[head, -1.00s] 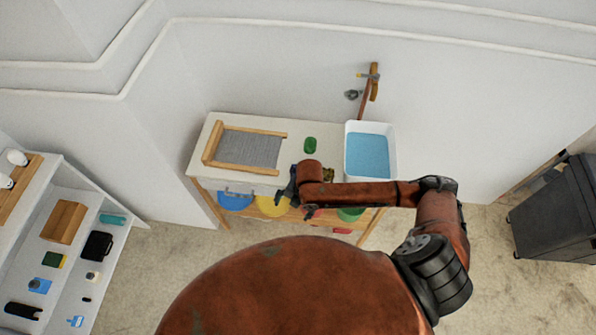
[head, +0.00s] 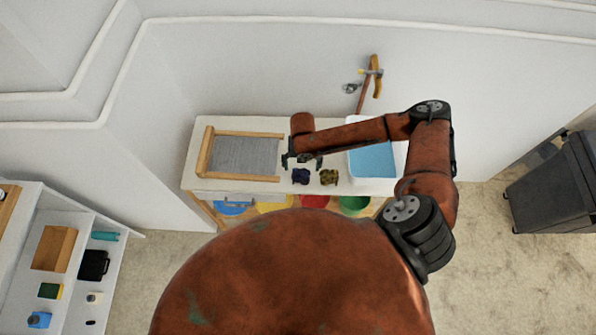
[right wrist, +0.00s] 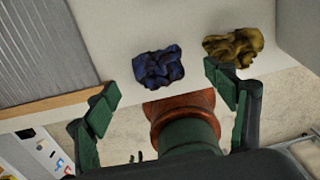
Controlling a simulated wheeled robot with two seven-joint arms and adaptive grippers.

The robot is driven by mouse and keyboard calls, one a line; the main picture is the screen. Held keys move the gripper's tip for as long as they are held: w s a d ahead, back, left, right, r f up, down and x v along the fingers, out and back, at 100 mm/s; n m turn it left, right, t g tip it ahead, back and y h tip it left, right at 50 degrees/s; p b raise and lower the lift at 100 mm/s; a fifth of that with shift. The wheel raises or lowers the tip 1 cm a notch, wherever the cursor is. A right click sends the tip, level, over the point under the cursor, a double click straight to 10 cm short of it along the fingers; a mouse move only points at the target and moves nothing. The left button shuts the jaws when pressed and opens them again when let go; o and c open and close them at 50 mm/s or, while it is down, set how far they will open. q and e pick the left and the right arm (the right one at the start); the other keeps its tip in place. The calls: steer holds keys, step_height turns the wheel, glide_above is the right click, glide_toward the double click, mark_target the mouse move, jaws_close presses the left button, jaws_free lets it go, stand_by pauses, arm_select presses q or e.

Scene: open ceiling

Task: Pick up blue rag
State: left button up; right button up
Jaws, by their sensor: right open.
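The blue rag (head: 300,176) is a crumpled dark blue cloth on the white table (head: 215,184), near its front edge. In the right wrist view the blue rag (right wrist: 158,67) lies ahead of and between the spread fingers. My right gripper (head: 300,160) is over the table just behind the rag in the head view. In the right wrist view my right gripper (right wrist: 165,95) is open and empty, apart from the rag. My left gripper is not in view.
A yellow-brown rag (head: 329,177) lies just right of the blue one. A wood-framed grey washboard (head: 245,155) is on the left of the table. A white basin of blue water (head: 372,160) is on the right, partly behind my arm. Coloured bowls (head: 354,204) sit below.

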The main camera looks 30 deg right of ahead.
mark_target(301, 174)
steer(key=shift+s+a+f, duration=0.15)
steer(key=shift+s+f, duration=0.05)
steer(key=shift+f, duration=0.6)
steer(key=f, duration=0.2)
steer(key=shift+a+f+p, duration=0.2)
steer(key=shift+f+p, duration=0.1)
steer(key=shift+f, duration=0.9)
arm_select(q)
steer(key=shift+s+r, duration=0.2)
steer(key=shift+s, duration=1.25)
arm_select(e)
steer(key=c, duration=0.8)
